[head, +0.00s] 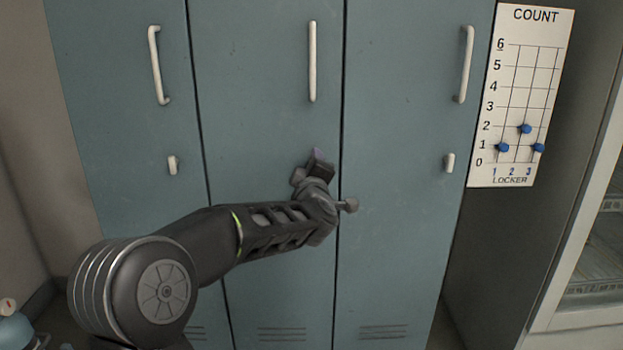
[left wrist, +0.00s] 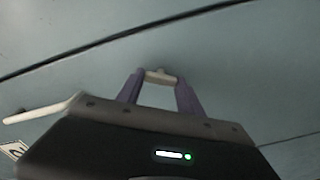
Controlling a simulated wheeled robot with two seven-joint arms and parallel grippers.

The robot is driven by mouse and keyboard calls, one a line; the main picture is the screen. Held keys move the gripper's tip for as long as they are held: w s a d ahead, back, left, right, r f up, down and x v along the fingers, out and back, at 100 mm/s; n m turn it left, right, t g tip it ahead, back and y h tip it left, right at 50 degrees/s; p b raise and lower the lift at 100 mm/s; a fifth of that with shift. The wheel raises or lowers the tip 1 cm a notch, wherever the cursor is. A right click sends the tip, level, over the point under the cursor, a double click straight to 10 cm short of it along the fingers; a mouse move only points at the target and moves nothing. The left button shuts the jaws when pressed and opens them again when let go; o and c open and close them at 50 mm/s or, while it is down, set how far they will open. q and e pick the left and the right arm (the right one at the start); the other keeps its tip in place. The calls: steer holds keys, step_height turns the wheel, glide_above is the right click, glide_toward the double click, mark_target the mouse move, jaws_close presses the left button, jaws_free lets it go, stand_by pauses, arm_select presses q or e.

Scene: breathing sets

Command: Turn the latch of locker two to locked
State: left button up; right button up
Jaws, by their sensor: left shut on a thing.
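Locker two (head: 262,110) is the middle of three blue-grey locker doors, with a long pale vertical handle (head: 312,60). Its latch is hidden behind my left gripper (head: 316,158) in the head view. In the left wrist view, the purple fingers of my left gripper (left wrist: 160,82) are shut on the small pale latch (left wrist: 160,76), one finger on each side, close to the door face. How far the latch is turned is hard to tell. My right gripper is not in view.
The left locker (head: 120,110) and right locker (head: 400,110) have small upright latches (head: 172,165) (head: 449,162). A count board (head: 522,95) with blue sliders hangs at the right. A glass-fronted cabinet (head: 575,240) stands at far right; a blue object (head: 14,332) sits at lower left.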

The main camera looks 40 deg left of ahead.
arm_select(q)
steer(key=shift+f+n+b, duration=0.15)
steer(key=shift+n+b, duration=2.05)
steer(key=shift+n, duration=0.6)
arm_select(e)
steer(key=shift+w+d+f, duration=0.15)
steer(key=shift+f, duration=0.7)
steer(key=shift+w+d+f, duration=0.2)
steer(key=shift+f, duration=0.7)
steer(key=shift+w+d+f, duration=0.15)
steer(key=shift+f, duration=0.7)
arm_select(q)
steer(key=o, duration=1.4)
steer(key=v, duration=0.7)
steer(key=shift+s+d, duration=0.2)
steer(key=shift+s, duration=0.15)
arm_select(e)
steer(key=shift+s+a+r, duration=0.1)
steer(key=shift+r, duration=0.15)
